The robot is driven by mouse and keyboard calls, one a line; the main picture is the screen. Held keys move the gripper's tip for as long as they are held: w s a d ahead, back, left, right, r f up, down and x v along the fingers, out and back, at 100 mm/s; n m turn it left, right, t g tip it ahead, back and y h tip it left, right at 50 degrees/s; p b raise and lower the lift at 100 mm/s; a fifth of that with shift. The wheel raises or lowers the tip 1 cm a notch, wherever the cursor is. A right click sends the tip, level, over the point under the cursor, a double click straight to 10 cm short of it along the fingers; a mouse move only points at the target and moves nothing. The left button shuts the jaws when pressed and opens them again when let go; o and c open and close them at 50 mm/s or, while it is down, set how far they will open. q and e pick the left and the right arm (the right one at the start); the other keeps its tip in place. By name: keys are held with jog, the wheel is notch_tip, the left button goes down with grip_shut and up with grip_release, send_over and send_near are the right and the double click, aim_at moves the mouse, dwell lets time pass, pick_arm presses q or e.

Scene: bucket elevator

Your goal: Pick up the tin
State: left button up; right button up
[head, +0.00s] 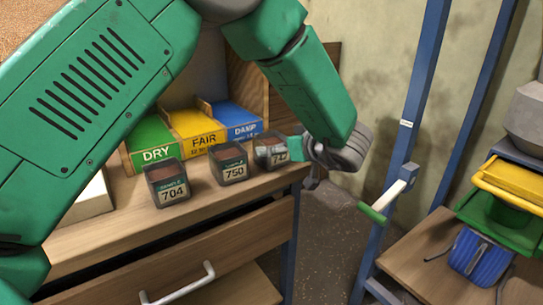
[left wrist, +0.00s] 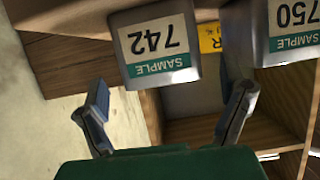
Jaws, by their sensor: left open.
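Three dark sample tins stand in a row on the wooden bench top: tin 704 (head: 168,185), tin 750 (head: 229,164) and tin 742 (head: 268,152). The task does not say which tin is meant. My left gripper (head: 304,150) is beside tin 742, at its right, and partly covers it in the head view. In the left wrist view, tin 742 (left wrist: 154,42) appears upside down, ahead of the two spread fingers (left wrist: 170,95). The gripper is open and holds nothing. Tin 750 (left wrist: 291,30) is near the right finger. My right gripper is not in view.
Green DRY (head: 152,142), yellow FAIR (head: 195,130) and blue DAMP (head: 236,120) trays stand behind the tins. A drawer with a white handle (head: 178,284) is below the bench top. A green-tipped lever (head: 390,200) on a blue post stands to the right.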

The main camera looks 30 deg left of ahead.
aim_at(272, 144)
pick_arm(q)
jog(key=b+x, duration=0.1)
jog(key=x, duration=0.2)
jog(key=shift+a+f+b, duration=0.15)
jog(key=shift+a+b, duration=0.05)
jog(key=shift+b, duration=0.15)
jog(key=shift+w+a, duration=0.25)
jog(key=shift+a, duration=0.05)
jog(key=c, duration=1.4)
